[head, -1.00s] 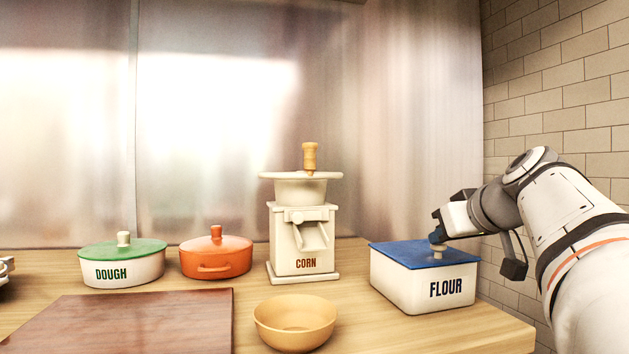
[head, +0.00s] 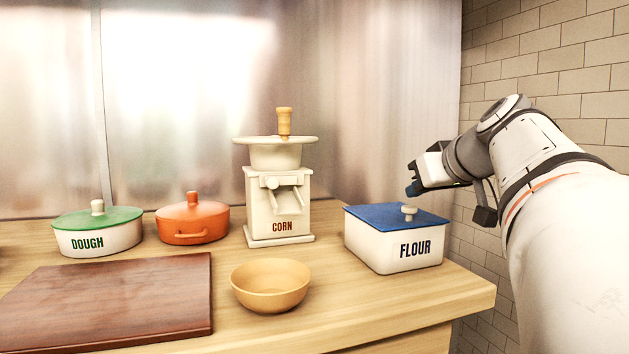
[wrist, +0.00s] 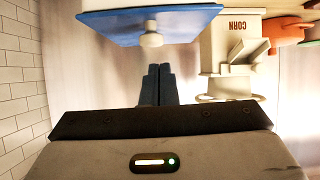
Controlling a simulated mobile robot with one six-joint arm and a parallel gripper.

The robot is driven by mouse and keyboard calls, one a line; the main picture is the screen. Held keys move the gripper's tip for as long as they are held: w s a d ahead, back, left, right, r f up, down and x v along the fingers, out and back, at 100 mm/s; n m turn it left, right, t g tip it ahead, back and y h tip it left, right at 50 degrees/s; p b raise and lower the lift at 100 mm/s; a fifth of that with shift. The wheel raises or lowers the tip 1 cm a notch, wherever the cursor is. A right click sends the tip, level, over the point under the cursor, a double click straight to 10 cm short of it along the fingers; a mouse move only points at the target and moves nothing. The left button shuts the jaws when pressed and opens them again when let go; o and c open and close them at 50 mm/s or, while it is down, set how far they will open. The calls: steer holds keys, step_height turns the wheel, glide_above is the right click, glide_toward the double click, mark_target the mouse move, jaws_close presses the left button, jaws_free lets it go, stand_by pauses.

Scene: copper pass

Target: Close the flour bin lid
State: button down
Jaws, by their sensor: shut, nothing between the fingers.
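The flour bin (head: 375,246) is a white box marked FLOUR near the right end of the counter. Its blue lid (head: 380,214) lies flat on top, with a pale knob (head: 409,212) toward its right side. My gripper (head: 412,190) is above the lid, apart from the knob. In the wrist view, which is upside down, the gripper's dark blue fingers (wrist: 158,84) are together and empty, with the lid (wrist: 185,24) and its knob (wrist: 151,39) just beyond the fingertips. The bin's inside is hidden.
A corn mill (head: 279,205) stands left of the bin, and a yellow bowl (head: 270,286) sits in front of it. An orange pot (head: 192,222), a green-lidded dough dish (head: 98,235) and a brown board (head: 110,304) are farther left. A brick wall (head: 560,60) is at right.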

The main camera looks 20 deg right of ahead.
steer(key=s+f, duration=0.3)
steer(key=s, duration=0.7)
steer(key=s+a+g+p, duration=0.3)
steer(key=a+p, duration=0.6)
steer(key=p, duration=0.7)
steer(key=s+a+m+g+p, duration=0.1)
steer(key=s+a+g+p, duration=0.3)
steer(key=a+p, duration=0.5)
steer(key=g+p, duration=0.2)
steer(key=p, duration=0.6)
steer(key=shift+s+a+f+h, duration=0.2)
steer(key=shift+a+f+h, duration=0.05)
steer(key=shift+f+h, duration=0.15)
